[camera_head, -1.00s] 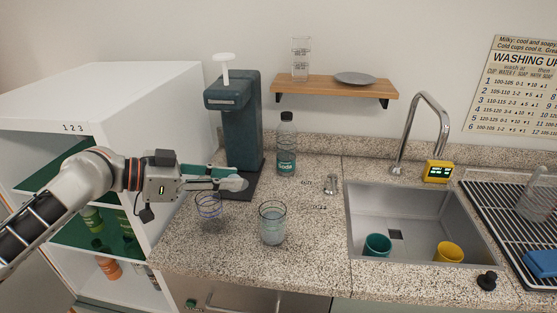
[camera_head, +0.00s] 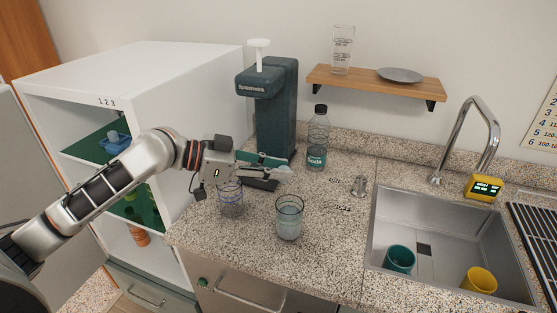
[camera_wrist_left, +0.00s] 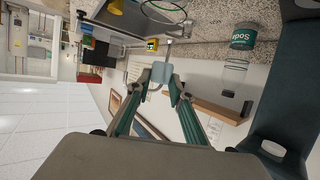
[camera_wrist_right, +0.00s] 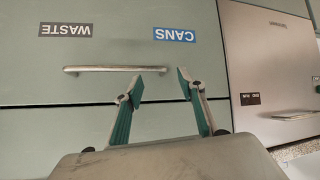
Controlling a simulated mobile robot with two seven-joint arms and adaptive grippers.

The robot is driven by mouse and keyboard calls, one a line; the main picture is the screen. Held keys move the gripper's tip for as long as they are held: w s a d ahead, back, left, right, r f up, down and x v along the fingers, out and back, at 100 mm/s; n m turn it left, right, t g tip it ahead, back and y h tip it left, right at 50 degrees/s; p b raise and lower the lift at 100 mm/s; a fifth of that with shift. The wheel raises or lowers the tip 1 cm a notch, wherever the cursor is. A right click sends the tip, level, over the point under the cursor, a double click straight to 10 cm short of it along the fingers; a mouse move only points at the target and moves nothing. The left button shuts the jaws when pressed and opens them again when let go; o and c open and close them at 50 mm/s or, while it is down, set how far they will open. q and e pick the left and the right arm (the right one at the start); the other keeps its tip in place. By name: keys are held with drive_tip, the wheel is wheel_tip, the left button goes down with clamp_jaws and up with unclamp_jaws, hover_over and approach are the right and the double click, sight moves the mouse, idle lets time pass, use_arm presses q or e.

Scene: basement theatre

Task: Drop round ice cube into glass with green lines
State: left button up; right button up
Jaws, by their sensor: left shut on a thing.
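My left gripper (camera_head: 284,173) is shut on a small pale grey-blue piece, which looks like the ice cube (camera_wrist_left: 160,74); its round shape is hard to make out. In the head view the fingertips show above the rim of a clear glass with dark greenish lines (camera_head: 289,219); the depth between them is unclear. This glass has a pale bluish lower part. Its green-lined rim seems to show in the left wrist view (camera_wrist_left: 165,12). A glass with blue-violet lines (camera_head: 231,203) stands to the left, under the gripper. My right gripper (camera_wrist_right: 152,71) is open and empty, facing drawer fronts.
A dark teal soda machine (camera_head: 275,110) stands behind the left gripper, with a soda bottle (camera_head: 317,140) beside it. The sink (camera_head: 455,240) holds a teal cup (camera_head: 399,259) and a yellow cup (camera_head: 479,280). The counter right of the lined glasses is mostly clear.

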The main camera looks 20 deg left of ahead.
use_arm(q)
wheel_tip(320, 180, down, 2)
drive_tip(key=shift+f+b, duration=0.1)
drive_tip(key=shift+b, duration=0.6)
drive_tip(key=shift+f+b, duration=0.35)
drive_tip(key=o, duration=0.9)
drive_tip(key=shift+c, duration=0.2)
drive_tip(key=shift+o, duration=0.3)
use_arm(e)
drive_tip(key=shift+w+a+r+y, duration=0.3)
drive_tip(key=shift+w+a+y, duration=0.1)
drive_tip(key=shift+w+a, duration=0.4)
drive_tip(key=shift+s+d+f, duration=0.1)
drive_tip(key=shift+s+f, duration=0.05)
use_arm(q)
drive_tip(key=shift+a, duration=0.1)
drive_tip(key=v, duration=1.1)
drive_tip(key=shift+s+a+r, duration=0.2)
drive_tip(key=shift+a, duration=0.1)
